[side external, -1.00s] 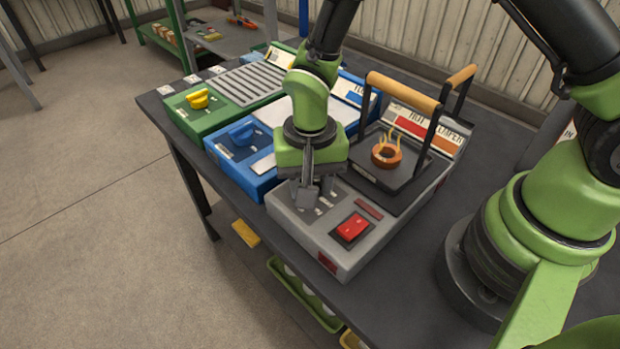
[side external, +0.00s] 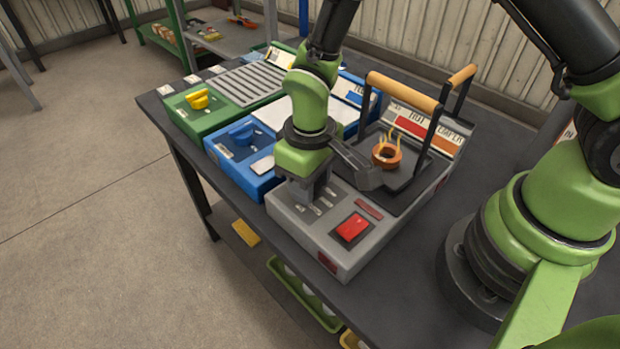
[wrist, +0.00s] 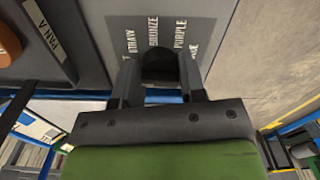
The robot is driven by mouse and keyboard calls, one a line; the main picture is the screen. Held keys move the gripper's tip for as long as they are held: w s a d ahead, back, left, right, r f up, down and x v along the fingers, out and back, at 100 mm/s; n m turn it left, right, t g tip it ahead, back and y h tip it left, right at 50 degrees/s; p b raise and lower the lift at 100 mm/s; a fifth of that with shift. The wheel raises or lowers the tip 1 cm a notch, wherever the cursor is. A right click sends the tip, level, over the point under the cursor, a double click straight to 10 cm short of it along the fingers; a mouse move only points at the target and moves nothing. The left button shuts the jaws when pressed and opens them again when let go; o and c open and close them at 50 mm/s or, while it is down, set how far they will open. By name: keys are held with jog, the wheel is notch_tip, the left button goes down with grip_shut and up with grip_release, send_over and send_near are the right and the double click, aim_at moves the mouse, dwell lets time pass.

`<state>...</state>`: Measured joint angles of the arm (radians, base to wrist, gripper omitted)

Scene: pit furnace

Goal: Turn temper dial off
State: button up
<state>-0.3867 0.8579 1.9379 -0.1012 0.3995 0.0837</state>
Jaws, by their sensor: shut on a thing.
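The temper dial (wrist: 160,66) is a dark knob on the grey front panel of the hot temper unit. In the wrist view it sits between the two fingers of my gripper (wrist: 157,82), which is shut on it. Printed words, among them bronze and purple, fan out beyond the dial; part of the lettering is hidden by the fingers. In the side view my gripper (side external: 316,192) points down at the grey unit (side external: 318,243) and hides the dial there. I cannot read the dial's pointer.
A red rocker switch (side external: 352,228) is on the same panel. Behind it a dark pan (side external: 408,188) with tall wooden-topped handles holds an orange ring (side external: 386,157). A blue unit (side external: 250,180) and a green unit (side external: 205,118) stand to the left.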

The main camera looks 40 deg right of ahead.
jog(key=shift+n, duration=0.4)
jog(key=o, duration=0.9)
notch_tip(320, 180, up, 10)
dwell(0.4)
jog(key=s+d+r+m+t, duration=0.2)
jog(key=s+d+r, duration=0.1)
jog(key=s+r, duration=0.1)
jog(key=s+d+r+m+t+y, duration=0.1)
jog(key=s+d+r+m+t, duration=0.1)
jog(key=s+r, duration=0.3)
jog(key=s+d+r+m+t+y, duration=0.1)
jog(key=s+d+r+m+t, duration=0.2)
jog(key=r, duration=0.4)
jog(key=shift+s+d, duration=0.35)
jog(key=shift+s, duration=0.5)
